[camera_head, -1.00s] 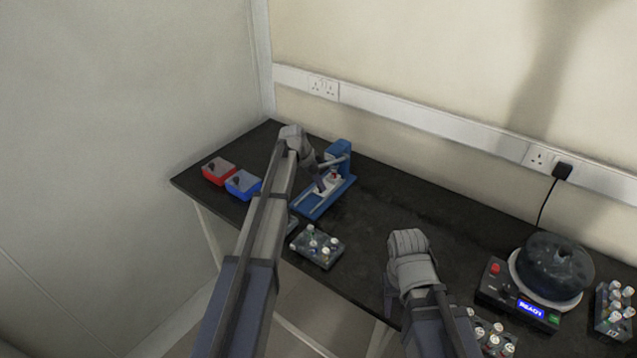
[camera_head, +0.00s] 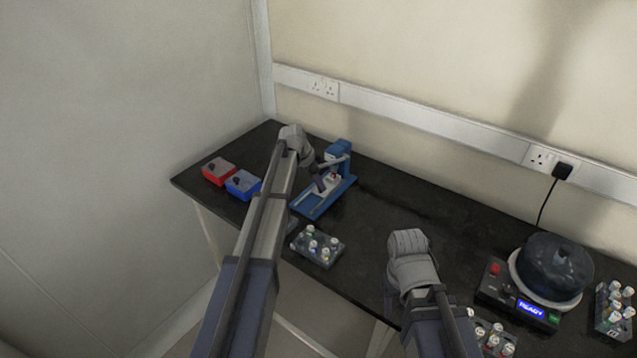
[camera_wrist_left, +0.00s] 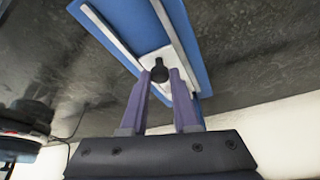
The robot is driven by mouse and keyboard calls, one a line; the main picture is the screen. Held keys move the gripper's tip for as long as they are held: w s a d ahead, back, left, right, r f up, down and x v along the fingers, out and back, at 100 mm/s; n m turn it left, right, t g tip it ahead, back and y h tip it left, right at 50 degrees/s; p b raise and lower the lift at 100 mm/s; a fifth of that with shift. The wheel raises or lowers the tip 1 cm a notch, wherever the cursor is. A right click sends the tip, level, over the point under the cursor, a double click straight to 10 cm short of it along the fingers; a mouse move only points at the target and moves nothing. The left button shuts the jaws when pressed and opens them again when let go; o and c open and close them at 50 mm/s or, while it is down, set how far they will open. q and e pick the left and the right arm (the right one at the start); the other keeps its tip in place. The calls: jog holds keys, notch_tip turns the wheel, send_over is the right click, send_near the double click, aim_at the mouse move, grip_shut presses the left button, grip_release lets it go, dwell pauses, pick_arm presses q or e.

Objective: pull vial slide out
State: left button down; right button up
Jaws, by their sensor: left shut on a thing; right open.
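The blue capping device (camera_head: 311,207) stands at the back left of the black table, with two pale rails on its base and a lever at its upper end. In the left wrist view, a white slide plate (camera_wrist_left: 152,57) with a black knob (camera_wrist_left: 159,72) lies between the rails of the blue base (camera_wrist_left: 190,40). My left gripper (camera_head: 321,190) is low over the base; its purple fingers (camera_wrist_left: 161,85) are shut on the knob. The device's upper end is outside the wrist view. My right gripper (camera_head: 391,303) is open and empty near the table's front edge.
A red bin (camera_head: 218,172) and a blue bin (camera_head: 242,184) stand left of the device. A vial rack (camera_head: 318,246) is in front of it. A dark round centrifuge (camera_head: 553,268) and another vial rack (camera_head: 614,307) are at the right. The table's back middle is clear.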

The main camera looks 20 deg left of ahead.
pick_arm(q)
jog(key=shift+s, duration=0.1)
jog(key=s+a, duration=0.1)
jog(key=s, duration=0.1)
jog(key=s+a, duration=0.1)
jog(key=s, duration=0.2)
jog(key=s+a, duration=0.1)
jog(key=s, duration=0.2)
jog(key=shift+s, duration=0.15)
jog(key=c, duration=0.7)
grip_release()
jog(key=shift+a, duration=0.1)
jog(key=shift+o, duration=0.2)
jog(key=shift+r+p, duration=0.35)
jog(key=shift+p, duration=0.05)
pick_arm(e)
jog(key=shift+r, duration=0.35)
pick_arm(q)
jog(key=p+v, duration=0.6)
jog(key=v, duration=0.1)
pick_arm(e)
notch_tip(320, 180, up, 6)
jog(key=shift+r, duration=0.25)
